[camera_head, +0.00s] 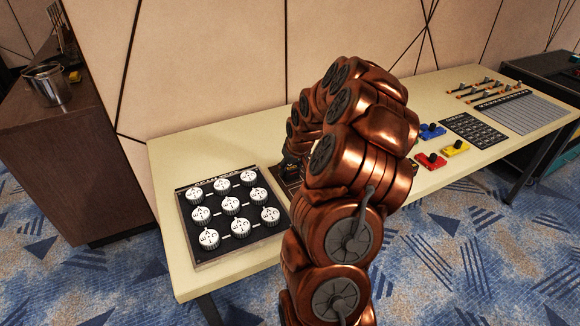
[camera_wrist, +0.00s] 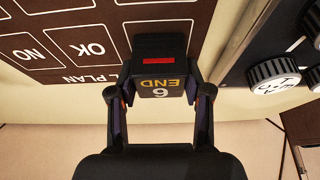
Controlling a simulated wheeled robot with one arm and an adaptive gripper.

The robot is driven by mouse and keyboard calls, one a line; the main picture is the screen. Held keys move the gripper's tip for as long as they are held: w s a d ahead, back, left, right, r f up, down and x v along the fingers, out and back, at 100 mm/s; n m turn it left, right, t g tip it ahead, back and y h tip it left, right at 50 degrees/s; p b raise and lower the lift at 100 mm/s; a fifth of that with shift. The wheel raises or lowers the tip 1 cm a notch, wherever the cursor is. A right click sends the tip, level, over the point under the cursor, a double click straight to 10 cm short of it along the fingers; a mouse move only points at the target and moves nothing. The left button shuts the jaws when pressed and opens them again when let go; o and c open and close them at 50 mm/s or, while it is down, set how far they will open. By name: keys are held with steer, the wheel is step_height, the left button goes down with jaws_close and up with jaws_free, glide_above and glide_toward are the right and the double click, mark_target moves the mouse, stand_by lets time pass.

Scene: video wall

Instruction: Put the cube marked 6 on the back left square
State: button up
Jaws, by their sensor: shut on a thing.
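The cube marked 6 (camera_wrist: 161,88) is dark, with a white 6, the yellow word END and a red bar, in the wrist view. My gripper (camera_wrist: 158,100) is shut on it, one finger on each side. The brown board (camera_wrist: 30,73) with white-outlined squares lies beyond and to the left of the cube; squares read NO and OK, and PLAN is printed along the edge. The cube overlaps the board's edge in this view; I cannot tell whether it touches the board. In the head view my arm hides the cube and most of the board.
A panel of white round knobs (camera_head: 230,207) stands left of my arm on the cream table (camera_head: 170,160). To the right are blue (camera_head: 432,131), red (camera_head: 430,161) and yellow (camera_head: 456,149) pieces, a black keypad (camera_head: 474,130) and a grey slatted panel (camera_head: 523,112).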

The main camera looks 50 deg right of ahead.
steer(key=shift+f, duration=0.1)
steer(key=o, duration=1.2)
